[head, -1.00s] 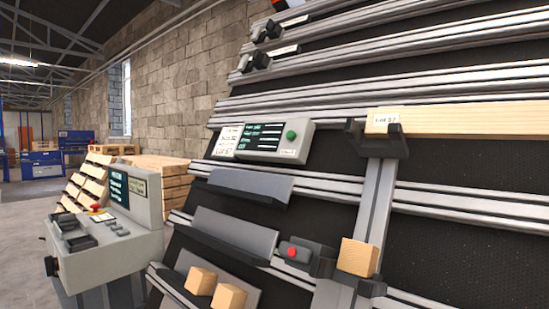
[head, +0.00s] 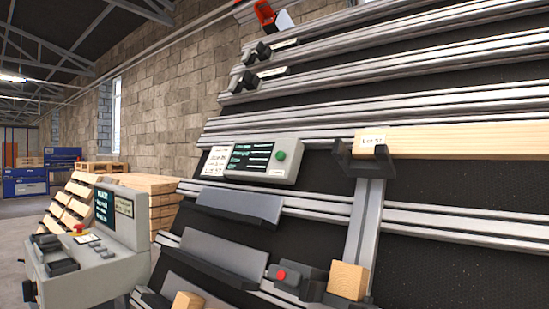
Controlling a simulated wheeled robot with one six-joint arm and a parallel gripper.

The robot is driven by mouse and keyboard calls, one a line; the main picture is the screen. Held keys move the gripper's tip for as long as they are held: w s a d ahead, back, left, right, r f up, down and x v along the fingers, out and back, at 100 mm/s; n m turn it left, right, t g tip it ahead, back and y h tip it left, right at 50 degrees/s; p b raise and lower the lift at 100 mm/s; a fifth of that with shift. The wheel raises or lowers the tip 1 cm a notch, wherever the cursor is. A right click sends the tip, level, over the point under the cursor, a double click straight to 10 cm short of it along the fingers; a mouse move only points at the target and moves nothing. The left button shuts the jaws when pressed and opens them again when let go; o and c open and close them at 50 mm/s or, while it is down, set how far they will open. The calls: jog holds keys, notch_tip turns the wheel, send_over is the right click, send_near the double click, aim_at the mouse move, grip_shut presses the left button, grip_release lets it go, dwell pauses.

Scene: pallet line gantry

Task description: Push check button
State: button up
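The grey check panel (head: 262,163) is fixed to the sloped rack near the middle of the head view. It has a dark screen (head: 250,157) with lines of text, too small to read surely, and a white label on its left. A round green button (head: 281,155) sits at its right end. A red button (head: 281,275) on a small dark box is lower on the rack. Which button the task calls check is not readable. My gripper is not in view.
A long timber (head: 450,141) labelled "Lot 57" rests on a dark bracket (head: 364,160) right of the panel. Wooden blocks (head: 348,280) sit low on the rack. A console (head: 95,250) with a screen and red knob stands at left. Pallets (head: 140,187) are stacked behind.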

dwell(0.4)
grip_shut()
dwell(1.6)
